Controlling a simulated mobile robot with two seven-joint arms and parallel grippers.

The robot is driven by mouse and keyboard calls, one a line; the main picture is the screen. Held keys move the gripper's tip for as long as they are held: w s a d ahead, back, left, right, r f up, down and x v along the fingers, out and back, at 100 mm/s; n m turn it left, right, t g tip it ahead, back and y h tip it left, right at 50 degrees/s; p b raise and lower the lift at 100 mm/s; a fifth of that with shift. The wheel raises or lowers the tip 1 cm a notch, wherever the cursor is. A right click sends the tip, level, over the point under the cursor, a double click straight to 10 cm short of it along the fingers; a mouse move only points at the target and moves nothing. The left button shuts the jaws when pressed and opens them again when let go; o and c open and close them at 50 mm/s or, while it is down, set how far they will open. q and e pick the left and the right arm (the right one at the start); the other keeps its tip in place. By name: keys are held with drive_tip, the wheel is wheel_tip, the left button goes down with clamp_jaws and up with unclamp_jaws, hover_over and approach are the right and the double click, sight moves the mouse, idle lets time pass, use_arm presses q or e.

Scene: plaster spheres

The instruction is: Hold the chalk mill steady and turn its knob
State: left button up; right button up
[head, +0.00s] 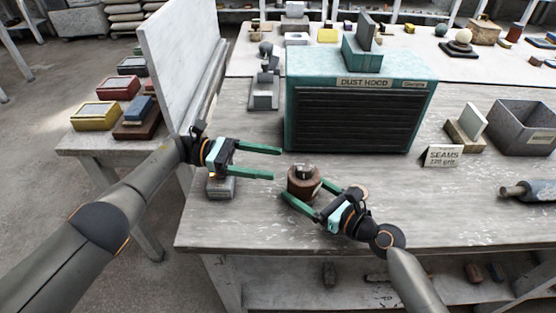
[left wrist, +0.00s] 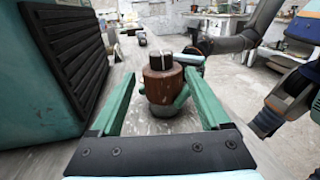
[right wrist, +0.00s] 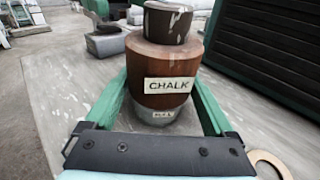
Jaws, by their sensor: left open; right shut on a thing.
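The chalk mill (head: 303,186) stands upright on the worktable. It has a brown wooden body labelled CHALK, a grey base and a dark knob (right wrist: 168,24) on top with a pale mark. My right gripper (head: 305,191) is shut on the mill, one finger on each side of its lower part. My left gripper (head: 277,163) is open and empty, left of the mill, its fingers pointing toward it. In the left wrist view the mill's knob (left wrist: 160,60) shows ahead between the open fingers, apart from them.
The teal dust hood (head: 361,98) stands behind the mill. A small grey block (head: 221,189) lies below my left gripper. A pale ring (right wrist: 270,163) lies by the mill. The SEAMS sign (head: 441,156), a grey bin (head: 524,127) and a bottle-like tool (head: 530,190) are right.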

sight(311, 163)
use_arm(q)
drive_tip(key=n+t+y, duration=0.1)
drive_tip(key=n+t, duration=0.2)
drive_tip(key=t, duration=0.1)
drive_tip(key=f+n+t+y, duration=0.1)
drive_tip(key=n+t, duration=0.2)
drive_tip(key=t, duration=0.1)
drive_tip(key=a+n+t+y, duration=0.1)
drive_tip(key=n+t, duration=0.3)
drive_tip(key=shift+s+f+t+y, duration=0.3)
drive_tip(key=shift+f+y, duration=0.05)
drive_tip(key=shift+y, duration=0.05)
drive_tip(key=s+d+r+t, duration=0.2)
drive_tip(key=s+d+t, duration=0.1)
drive_tip(key=s, duration=0.4)
drive_tip(key=shift+n, duration=0.3)
drive_tip(key=x, duration=1.1)
drive_tip(key=shift+w+d+f, duration=0.3)
clamp_jaws()
